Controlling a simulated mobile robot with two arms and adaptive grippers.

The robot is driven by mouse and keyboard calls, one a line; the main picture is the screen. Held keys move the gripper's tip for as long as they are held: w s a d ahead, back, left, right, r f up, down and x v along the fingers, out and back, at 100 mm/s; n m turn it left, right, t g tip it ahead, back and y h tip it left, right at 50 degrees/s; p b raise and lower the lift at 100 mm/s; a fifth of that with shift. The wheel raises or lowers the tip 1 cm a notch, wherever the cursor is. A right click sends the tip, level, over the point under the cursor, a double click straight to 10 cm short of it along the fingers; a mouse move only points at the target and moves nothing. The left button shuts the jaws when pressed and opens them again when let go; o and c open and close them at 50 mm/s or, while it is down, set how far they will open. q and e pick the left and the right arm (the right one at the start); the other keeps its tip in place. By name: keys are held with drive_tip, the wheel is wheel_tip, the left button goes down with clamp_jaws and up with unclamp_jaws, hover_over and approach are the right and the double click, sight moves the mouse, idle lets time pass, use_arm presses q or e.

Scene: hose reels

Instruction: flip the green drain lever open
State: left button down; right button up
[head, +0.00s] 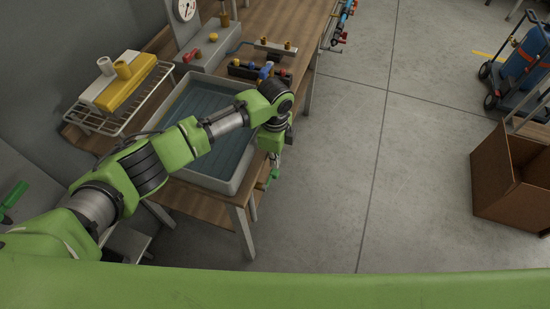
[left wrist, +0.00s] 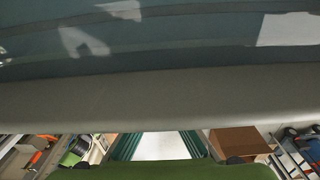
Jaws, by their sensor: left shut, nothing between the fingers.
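The grey basin (head: 237,185) of water stands on the wooden bench, and my left arm reaches across it. My left gripper (head: 276,160) points down just outside the basin's right rim, near its front corner. Its fingers are small and partly hidden by my wrist, shut with nothing between them. A small green part (head: 268,180), seemingly the drain lever, shows just below the gripper beside the basin's outer side. I cannot tell whether they touch or how the lever is turned. In the left wrist view the basin's grey wall (left wrist: 160,100) fills the middle; the lever is not identifiable. My right gripper is out of view.
A wire rack (head: 92,122) with a yellow-and-white block stands left of the basin. Valve fittings (head: 262,72) and a gauge (head: 185,10) are behind it. An open brown box (head: 500,175) and a blue cart (head: 520,70) stand right. The floor between is clear.

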use_arm(q)
wheel_tip(320, 180, up, 3)
drive_tip(key=shift+w+r+p, duration=0.1)
drive_tip(key=shift+w+p, duration=0.05)
drive_tip(key=shift+p, duration=1.05)
drive_tip(key=r+b, duration=0.1)
drive_tip(key=b, duration=0.1)
wheel_tip(320, 180, up, 7)
drive_tip(key=b, duration=0.1)
hover_over(275, 171)
drive_tip(key=w, duration=0.1)
drive_tip(key=shift+w+d+r, duration=0.15)
drive_tip(key=shift+r, duration=0.3)
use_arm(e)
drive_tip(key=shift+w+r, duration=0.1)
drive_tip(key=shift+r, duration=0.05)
